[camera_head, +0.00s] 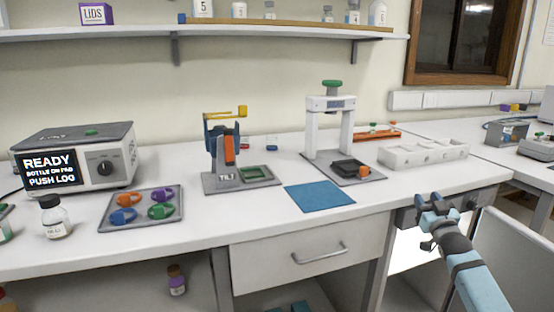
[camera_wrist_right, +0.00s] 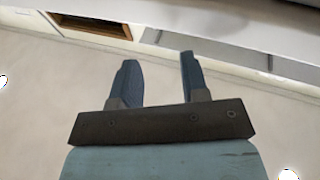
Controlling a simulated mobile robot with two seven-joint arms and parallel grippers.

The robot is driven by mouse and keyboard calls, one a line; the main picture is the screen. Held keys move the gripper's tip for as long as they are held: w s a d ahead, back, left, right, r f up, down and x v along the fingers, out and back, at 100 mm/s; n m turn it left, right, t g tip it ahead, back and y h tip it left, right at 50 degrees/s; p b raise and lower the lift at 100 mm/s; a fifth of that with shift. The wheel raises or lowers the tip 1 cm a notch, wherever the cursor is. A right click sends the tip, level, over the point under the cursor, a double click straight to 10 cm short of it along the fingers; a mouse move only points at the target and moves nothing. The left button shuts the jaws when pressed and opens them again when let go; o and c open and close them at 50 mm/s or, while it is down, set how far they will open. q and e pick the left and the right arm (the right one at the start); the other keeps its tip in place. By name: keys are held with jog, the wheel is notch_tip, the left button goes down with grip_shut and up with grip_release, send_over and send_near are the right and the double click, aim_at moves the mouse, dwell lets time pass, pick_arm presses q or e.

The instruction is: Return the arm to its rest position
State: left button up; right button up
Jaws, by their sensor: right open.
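My right gripper (camera_head: 437,203) is at the right of the head view, in front of the bench's front edge and to the right of the drawer. Its arm comes up from the lower right. In the right wrist view the two blue fingers (camera_wrist_right: 158,78) stand apart with nothing between them. My left gripper does not show in either view.
On the white bench (camera_head: 243,212) stand a box with a READY screen (camera_head: 77,158), a small bottle (camera_head: 55,218), a ring tray (camera_head: 172,218), a tilt stand (camera_head: 225,150), a blue mat (camera_head: 320,196), a white press (camera_head: 331,130) and a white rack (camera_head: 423,152). A closed drawer (camera_head: 308,256) is below.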

jog(key=s+a+f+n+g+y+b, duration=0.1)
jog(key=s+a+f+n+g+y, duration=0.15)
jog(key=s+a+f, duration=0.6)
jog(key=s+a+f+n+g+y+b, duration=0.1)
jog(key=s+a+f+y, duration=0.35)
jog(key=s+a, duration=0.75)
jog(key=s+a+r+m+y+b, duration=0.15)
jog(key=s+a, duration=0.35)
jog(key=s, duration=0.7)
jog(key=s+a+r+y, duration=0.1)
jog(key=s+a+r, duration=0.3)
jog(key=s, duration=0.8)
pick_arm(q)
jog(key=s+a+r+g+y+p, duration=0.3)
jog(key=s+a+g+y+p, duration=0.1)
jog(key=p, duration=3.3)
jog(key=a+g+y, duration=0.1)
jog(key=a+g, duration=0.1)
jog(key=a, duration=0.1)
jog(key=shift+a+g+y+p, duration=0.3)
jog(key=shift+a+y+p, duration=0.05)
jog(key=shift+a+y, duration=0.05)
pick_arm(e)
jog(key=s+d+r+g+h, duration=0.4)
jog(key=d+r+g+h, duration=0.1)
jog(key=d+g+h, duration=0.1)
jog(key=shift+s+d+m+g, duration=0.2)
jog(key=shift+d+m+g, duration=0.05)
jog(key=shift+m+g, duration=0.1)
